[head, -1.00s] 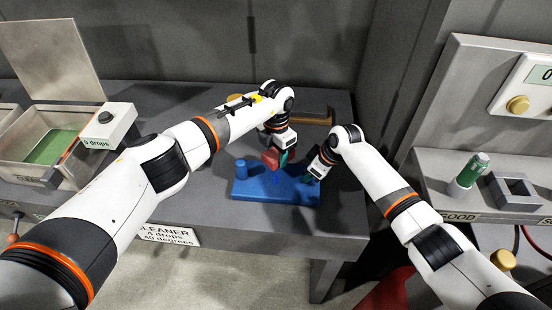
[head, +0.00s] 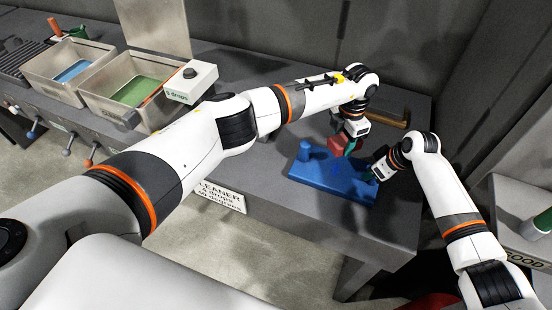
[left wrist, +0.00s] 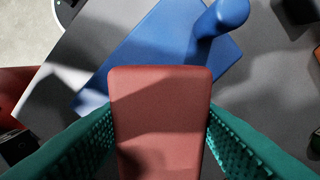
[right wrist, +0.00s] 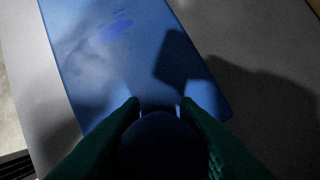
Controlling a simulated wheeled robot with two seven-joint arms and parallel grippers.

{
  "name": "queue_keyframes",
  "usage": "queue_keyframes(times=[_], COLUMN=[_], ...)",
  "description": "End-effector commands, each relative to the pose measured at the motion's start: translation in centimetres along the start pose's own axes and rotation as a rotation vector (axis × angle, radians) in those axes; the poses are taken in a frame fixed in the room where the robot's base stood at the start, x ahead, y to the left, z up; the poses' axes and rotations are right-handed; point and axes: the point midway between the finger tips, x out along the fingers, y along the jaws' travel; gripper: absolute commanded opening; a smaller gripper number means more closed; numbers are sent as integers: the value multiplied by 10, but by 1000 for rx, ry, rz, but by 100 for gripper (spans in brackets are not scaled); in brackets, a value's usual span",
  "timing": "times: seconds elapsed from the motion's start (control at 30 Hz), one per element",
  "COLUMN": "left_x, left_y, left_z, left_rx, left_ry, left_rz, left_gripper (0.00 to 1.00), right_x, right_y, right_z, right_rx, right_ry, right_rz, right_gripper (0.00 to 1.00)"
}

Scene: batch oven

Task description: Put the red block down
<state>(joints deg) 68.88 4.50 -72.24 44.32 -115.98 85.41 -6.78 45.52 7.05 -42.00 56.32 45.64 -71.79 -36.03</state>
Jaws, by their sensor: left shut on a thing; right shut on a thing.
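The red block (head: 335,143) is held in my left gripper (head: 346,145), above the back of a blue plate (head: 325,180). In the left wrist view the red block (left wrist: 160,115) lies between both green finger pads, with the blue plate (left wrist: 140,60) beneath and beyond it. An upright blue post (head: 305,150) stands at the plate's left end. My right gripper (head: 378,170) is low at the plate's right end. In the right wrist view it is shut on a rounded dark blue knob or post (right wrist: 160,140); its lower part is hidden.
The plate lies on a grey bench (head: 270,165) near its front edge. A wooden-coloured bar (head: 388,117) lies behind my left gripper. Open bins with green (head: 130,92) and blue (head: 72,70) contents stand at the left, beside a white dispenser box (head: 191,82).

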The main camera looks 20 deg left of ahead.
Motion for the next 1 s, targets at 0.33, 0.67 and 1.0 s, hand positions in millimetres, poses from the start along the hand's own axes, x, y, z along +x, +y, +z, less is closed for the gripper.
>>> queue_keyframes(times=[0.33,0.67,1.0], left_x=[2,10,25], left_y=[-41,-108,-125], left_z=[77,207,252], left_rx=[-457,-1008,-1170], left_ry=[-6,-7,-8], left_rz=[-3,-2,3], left_gripper=[3,3,3], right_x=[2,2,2], right_y=[0,0,1], right_z=[-3,-3,-2], right_rx=[0,0,-1], right_ry=[6,6,6], right_rz=[1,1,1], right_gripper=[0,0,0])
